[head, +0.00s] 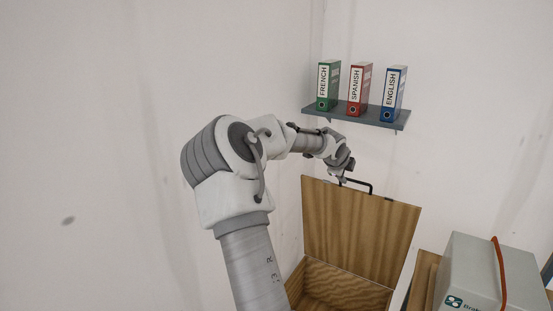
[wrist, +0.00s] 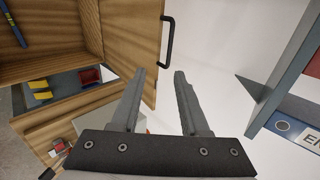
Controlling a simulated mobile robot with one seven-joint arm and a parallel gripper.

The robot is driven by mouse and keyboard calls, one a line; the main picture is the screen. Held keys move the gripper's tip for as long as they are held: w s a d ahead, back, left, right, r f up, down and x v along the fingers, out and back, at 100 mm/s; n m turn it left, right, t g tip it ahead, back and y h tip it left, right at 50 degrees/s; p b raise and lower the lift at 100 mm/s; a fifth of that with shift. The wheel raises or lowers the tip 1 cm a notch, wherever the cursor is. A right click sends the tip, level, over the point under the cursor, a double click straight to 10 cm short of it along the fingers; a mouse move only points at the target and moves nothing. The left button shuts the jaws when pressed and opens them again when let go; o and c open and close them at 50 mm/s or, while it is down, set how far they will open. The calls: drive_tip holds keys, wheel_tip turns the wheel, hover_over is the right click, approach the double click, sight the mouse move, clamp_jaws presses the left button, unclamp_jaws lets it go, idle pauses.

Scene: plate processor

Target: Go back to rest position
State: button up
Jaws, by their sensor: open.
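My gripper (head: 343,172) is at the end of my extended arm in the head view, just above the top edge of an open wooden lid (head: 360,230) and close to its black handle (head: 357,184). In the wrist view my gripper (wrist: 162,75) shows two grey fingers spread apart with nothing between them.
A wall shelf (head: 360,115) with green (head: 328,85), red (head: 360,88) and blue (head: 394,93) binders is above and right of my gripper. A wooden box (head: 340,288) stands open below. A grey case (head: 470,270) with an orange strap is at right. The left side is bare wall.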

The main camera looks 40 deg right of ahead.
drive_tip(key=w+a+r+m+t+b, duration=0.1)
drive_tip(key=a+r+m+t, duration=0.1)
drive_tip(key=a+r+m, duration=0.5)
drive_tip(key=w+a+r+m+t+b, duration=0.15)
drive_tip(key=a+m, duration=0.35)
drive_tip(key=m, duration=0.6)
drive_tip(key=s+a+m+y, duration=0.1)
drive_tip(key=s+a+m, duration=0.3)
drive_tip(key=a+m, duration=0.8)
drive_tip(key=s+a+f+m+y, duration=0.2)
drive_tip(key=s+a, duration=0.3)
drive_tip(key=a, duration=0.4)
drive_tip(key=s+a+f+m+y+b, duration=0.1)
drive_tip(key=s+a+f+m+y, duration=0.1)
drive_tip(key=s+a, duration=0.4)
drive_tip(key=s+a+f+m+g+y+b, duration=0.1)
drive_tip(key=s+a+f+m+y, duration=0.2)
drive_tip(key=a, duration=1.1)
drive_tip(key=s+m, duration=0.2)
drive_tip(key=m, duration=0.1)
drive_tip(key=shift+s+a+y, duration=0.2)
drive_tip(key=shift+s+y, duration=0.15)
drive_tip(key=shift+y, duration=0.05)
drive_tip(key=shift+d, duration=0.2)
